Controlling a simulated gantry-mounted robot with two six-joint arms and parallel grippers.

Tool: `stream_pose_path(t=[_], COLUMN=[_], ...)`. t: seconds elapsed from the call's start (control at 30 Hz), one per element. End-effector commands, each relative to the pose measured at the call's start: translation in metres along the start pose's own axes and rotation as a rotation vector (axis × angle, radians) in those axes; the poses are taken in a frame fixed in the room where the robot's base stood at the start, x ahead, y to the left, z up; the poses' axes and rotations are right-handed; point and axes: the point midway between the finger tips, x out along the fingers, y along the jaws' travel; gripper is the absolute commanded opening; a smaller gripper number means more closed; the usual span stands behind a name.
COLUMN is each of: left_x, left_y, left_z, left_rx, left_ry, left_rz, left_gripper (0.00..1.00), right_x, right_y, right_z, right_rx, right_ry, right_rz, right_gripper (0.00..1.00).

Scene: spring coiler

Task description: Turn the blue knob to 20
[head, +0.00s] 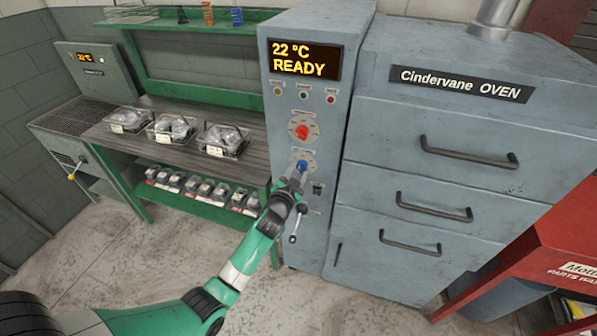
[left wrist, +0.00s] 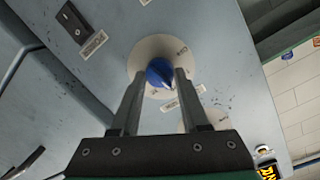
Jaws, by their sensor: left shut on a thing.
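The blue knob (head: 302,166) sits on a pale round dial on the front of the grey control cabinet, below the red knob (head: 302,131). In the left wrist view the blue knob (left wrist: 160,73) lies between my fingers, with its pointed side toward the lower right. The dial's marks are too small to read. My left gripper (head: 298,174) reaches the knob from the front and is shut on it; it also shows in the left wrist view (left wrist: 160,82). The display (head: 305,60) reads 22 °C and READY. My right gripper is not in view.
A black switch (head: 317,188) is just below right of the blue knob. The Cindervane oven (head: 440,130) with handled drawers stands at right. Open floor lies in front.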

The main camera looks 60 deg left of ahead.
Motion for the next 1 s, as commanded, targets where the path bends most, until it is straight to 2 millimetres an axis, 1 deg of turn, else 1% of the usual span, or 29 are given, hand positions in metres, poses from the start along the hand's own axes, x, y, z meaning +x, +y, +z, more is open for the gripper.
stream_pose_path(t=[0.2, 0.4, 0.93, 0.97, 1.0], left_x=[0.0001, 0.0001, 0.0001, 0.0001, 0.0001], left_y=[0.001, 0.0011, 0.0009, 0.0009, 0.0009], left_z=[-0.0011, -0.001, -0.0008, -0.0009, -0.0008], left_rx=[0.132, 0.203, 0.23, 0.23, 0.23], left_ry=[-0.007, -0.012, -0.015, -0.015, -0.015], left_rz=[-0.013, -0.02, -0.023, -0.023, -0.023], left_gripper=[0.0, 0.0, 0.0, 0.47, 0.54], right_x=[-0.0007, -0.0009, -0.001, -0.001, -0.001], right_y=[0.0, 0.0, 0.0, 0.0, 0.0], right_z=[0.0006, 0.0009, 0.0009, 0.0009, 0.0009], right_rx=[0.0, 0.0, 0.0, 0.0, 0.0], right_ry=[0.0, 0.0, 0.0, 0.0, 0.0], right_rz=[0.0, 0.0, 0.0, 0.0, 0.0], right_gripper=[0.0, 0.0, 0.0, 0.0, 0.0])
